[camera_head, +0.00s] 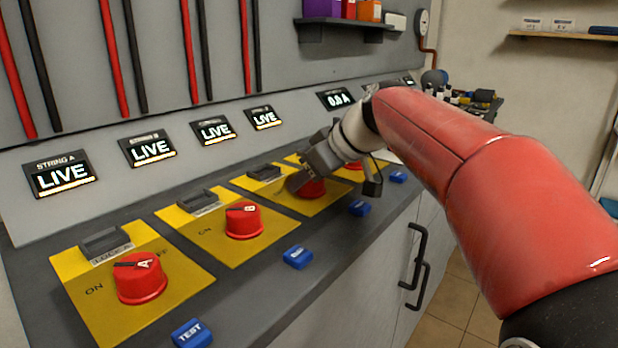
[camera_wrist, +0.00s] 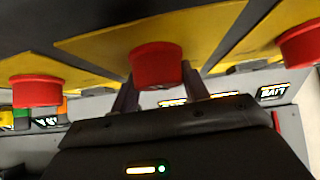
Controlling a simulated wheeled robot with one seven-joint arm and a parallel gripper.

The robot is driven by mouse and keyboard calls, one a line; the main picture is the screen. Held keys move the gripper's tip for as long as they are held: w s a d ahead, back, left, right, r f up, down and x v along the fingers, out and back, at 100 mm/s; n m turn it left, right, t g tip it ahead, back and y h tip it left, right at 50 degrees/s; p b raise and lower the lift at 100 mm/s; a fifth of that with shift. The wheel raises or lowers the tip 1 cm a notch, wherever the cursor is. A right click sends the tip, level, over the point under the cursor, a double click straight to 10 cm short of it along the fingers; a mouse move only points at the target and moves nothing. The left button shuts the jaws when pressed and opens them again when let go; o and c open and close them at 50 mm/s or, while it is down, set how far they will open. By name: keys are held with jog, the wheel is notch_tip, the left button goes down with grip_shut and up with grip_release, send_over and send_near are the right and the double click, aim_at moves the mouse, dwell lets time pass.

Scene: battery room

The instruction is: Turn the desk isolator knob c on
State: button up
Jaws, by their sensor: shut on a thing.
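Knob c (camera_head: 313,189) is the third red knob in the row, on a yellow plate (camera_head: 330,203) past knobs A and B. My gripper (camera_head: 303,179) has come down over it and is shut on it, covering its top and much of its plate. In the wrist view the red knob (camera_wrist: 156,66) sits between my two fingers (camera_wrist: 158,85). Its letter and pointer are hidden, so I cannot tell which way it is turned. The third display (camera_head: 213,131) along the panel reads LIVE.
Knob A (camera_head: 140,279) and knob B (camera_head: 243,220) stand nearer on the desk. A fourth red knob (camera_head: 354,165) is close beyond my gripper. Blue buttons (camera_head: 298,257) line the front edge.

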jog(key=n+g+y, duration=0.1)
jog(key=n, duration=0.1)
jog(key=n+g+p, duration=0.1)
jog(key=n+g, duration=0.1)
jog(key=n, duration=0.1)
jog(key=shift+y, duration=0.4)
jog(key=shift+n+g+p, duration=0.35)
jog(key=shift+n+g, duration=0.45)
jog(key=shift+n, duration=0.1)
jog(key=shift+s, duration=0.1)
jog(key=o, duration=1)
jog(key=v, duration=0.7)
jog(key=shift+d+r, duration=0.25)
jog(key=shift+d, duration=0.05)
